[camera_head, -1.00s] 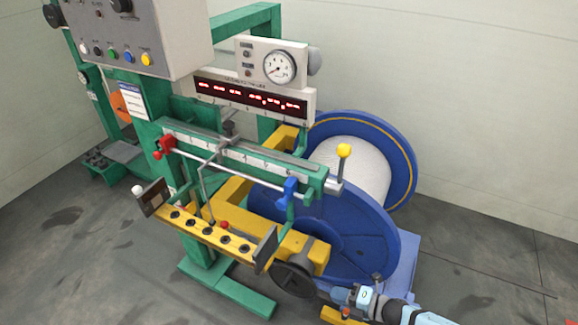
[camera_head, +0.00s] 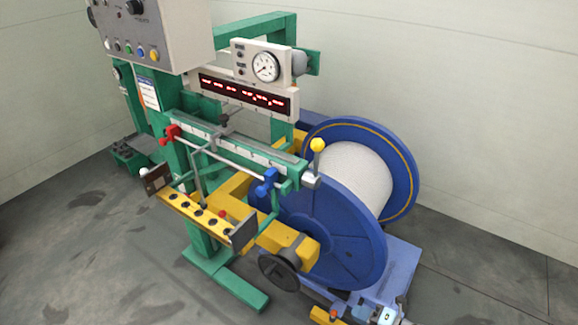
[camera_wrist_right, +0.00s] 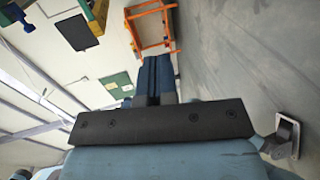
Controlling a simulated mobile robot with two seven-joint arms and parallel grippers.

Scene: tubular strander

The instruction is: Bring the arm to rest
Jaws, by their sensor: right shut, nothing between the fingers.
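My right arm shows at the bottom right edge of the head view, with its gripper (camera_head: 343,309) low in front of the strander's blue base, partly cut off by the frame. My left gripper is in neither view.
The green strander (camera_head: 200,235) carries a blue reel (camera_head: 345,240), a black handwheel (camera_head: 278,272) and a yellow-knobbed lever (camera_head: 317,146). An orange frame (camera_wrist_right: 152,28) shows in the wrist view. Floor is clear at the left and right.

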